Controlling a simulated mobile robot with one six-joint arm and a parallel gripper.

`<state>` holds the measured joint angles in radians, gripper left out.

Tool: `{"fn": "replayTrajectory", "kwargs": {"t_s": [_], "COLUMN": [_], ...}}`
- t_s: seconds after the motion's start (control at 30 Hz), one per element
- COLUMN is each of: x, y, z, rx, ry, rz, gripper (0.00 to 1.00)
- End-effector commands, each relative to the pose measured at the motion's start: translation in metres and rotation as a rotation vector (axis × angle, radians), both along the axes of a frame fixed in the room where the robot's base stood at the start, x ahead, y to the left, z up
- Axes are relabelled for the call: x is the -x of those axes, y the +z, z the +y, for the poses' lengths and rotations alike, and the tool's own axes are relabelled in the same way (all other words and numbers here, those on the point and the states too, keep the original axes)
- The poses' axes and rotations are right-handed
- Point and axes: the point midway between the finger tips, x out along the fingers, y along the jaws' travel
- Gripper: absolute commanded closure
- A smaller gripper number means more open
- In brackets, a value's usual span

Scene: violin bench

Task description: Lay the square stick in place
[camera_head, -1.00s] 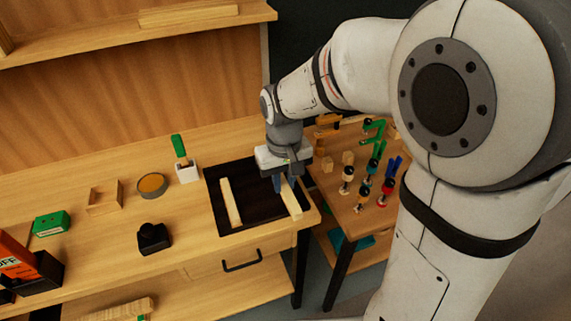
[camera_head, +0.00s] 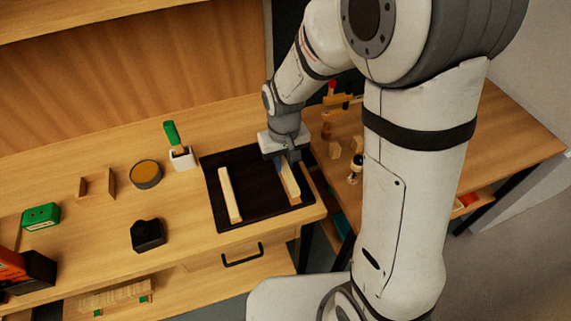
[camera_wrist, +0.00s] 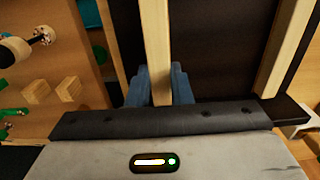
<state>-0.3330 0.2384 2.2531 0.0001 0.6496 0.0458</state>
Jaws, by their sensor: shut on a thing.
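My gripper (camera_head: 284,162) is over the right part of a dark mat (camera_head: 258,190) on the bench. Its blue fingers (camera_wrist: 159,85) are shut on a pale wooden stick (camera_head: 291,184), which runs front to back. The held stick also shows between the fingers in the wrist view (camera_wrist: 157,40). A second pale stick (camera_head: 229,194) lies on the mat's left part, roughly parallel, and shows at right in the wrist view (camera_wrist: 287,48). I cannot tell whether the held stick touches the mat. My fingers hide its far part in the head view.
A white holder with a green-handled tool (camera_head: 181,157), a round tin (camera_head: 146,174), a small wooden tray (camera_head: 97,186), a black block (camera_head: 148,235) and a green box (camera_head: 41,216) stand left of the mat. A side table (camera_head: 500,125) with small tools is at right.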

Motion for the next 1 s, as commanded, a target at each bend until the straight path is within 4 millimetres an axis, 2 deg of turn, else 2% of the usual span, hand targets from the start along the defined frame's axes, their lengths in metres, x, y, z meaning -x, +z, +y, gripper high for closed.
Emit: {"fn": "replayTrajectory", "kwargs": {"t_s": [0.13, 0.53, 0.57, 0.6, 0.8, 1.0], "x": [0.000, -0.001, -0.001, -0.001, -0.001, -0.001], "y": [-0.018, -0.024, -0.022, -0.022, -0.022, -0.022], "z": [-0.001, -0.001, -0.001, -0.001, -0.001, -0.002], "rx": [0.001, 0.000, 0.000, 0.000, 0.000, 0.000], "ry": [-0.002, -0.003, -0.003, -0.003, -0.003, -0.004], "rz": [0.002, 0.000, 0.000, 0.000, 0.000, 0.000], "gripper": [1.00, 1.00, 0.79, 0.75, 0.59, 0.59]}}
